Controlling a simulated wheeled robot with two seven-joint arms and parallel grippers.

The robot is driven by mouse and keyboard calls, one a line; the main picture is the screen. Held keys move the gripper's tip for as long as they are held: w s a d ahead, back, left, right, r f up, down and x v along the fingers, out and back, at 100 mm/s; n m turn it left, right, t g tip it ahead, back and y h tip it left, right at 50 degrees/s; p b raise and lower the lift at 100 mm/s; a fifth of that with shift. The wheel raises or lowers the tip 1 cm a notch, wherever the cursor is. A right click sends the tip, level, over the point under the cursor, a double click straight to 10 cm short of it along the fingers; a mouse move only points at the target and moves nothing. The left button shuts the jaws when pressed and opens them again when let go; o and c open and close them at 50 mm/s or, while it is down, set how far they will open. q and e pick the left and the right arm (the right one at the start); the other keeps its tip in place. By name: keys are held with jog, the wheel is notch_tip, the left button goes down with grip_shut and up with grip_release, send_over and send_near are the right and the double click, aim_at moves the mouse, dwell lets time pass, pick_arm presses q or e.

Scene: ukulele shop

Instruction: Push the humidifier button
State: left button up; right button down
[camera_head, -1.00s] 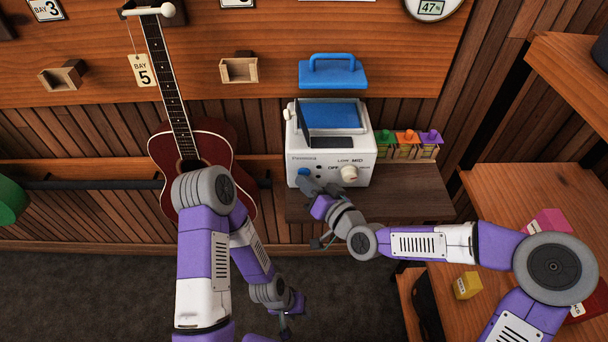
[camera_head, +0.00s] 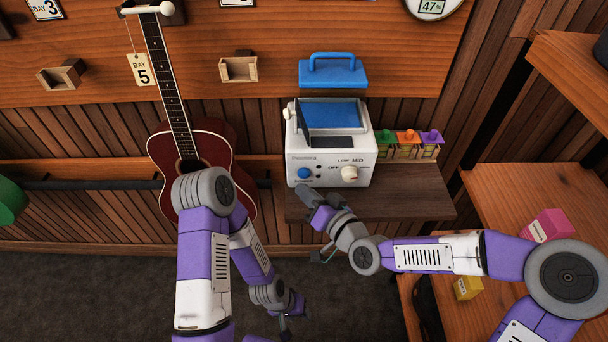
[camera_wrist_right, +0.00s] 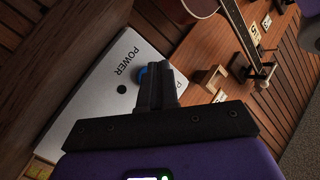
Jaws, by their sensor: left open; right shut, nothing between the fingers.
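The humidifier (camera_head: 370,155) is a white box with a blue top window, standing on a small wooden shelf. Its round blue button (camera_head: 304,173) is at the front panel's lower left; a cream dial (camera_head: 349,173) is at the right. My right gripper (camera_head: 303,189) is shut and empty, its tips just below the button in the head view. In the right wrist view the shut fingers (camera_wrist_right: 160,72) partly cover the blue button (camera_wrist_right: 142,74), beside the word POWER; I cannot tell whether they touch. My left gripper (camera_head: 285,326) is low near the bottom edge, away from the humidifier.
A red guitar (camera_head: 203,148) hangs left of the humidifier. Small bins with green, orange and purple tops (camera_head: 405,137) stand at its right. A blue-handled item (camera_head: 333,74) is behind it. The wooden shelf (camera_head: 415,203) is bare at right front. A wooden table (camera_head: 510,190) stands at right.

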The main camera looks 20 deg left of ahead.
pick_arm(q)
jog(key=shift+f, duration=0.25)
pick_arm(e)
jog(key=s, duration=0.2)
jog(key=s+d, duration=0.1)
jog(key=s, duration=0.1)
jog(key=shift+d, duration=0.1)
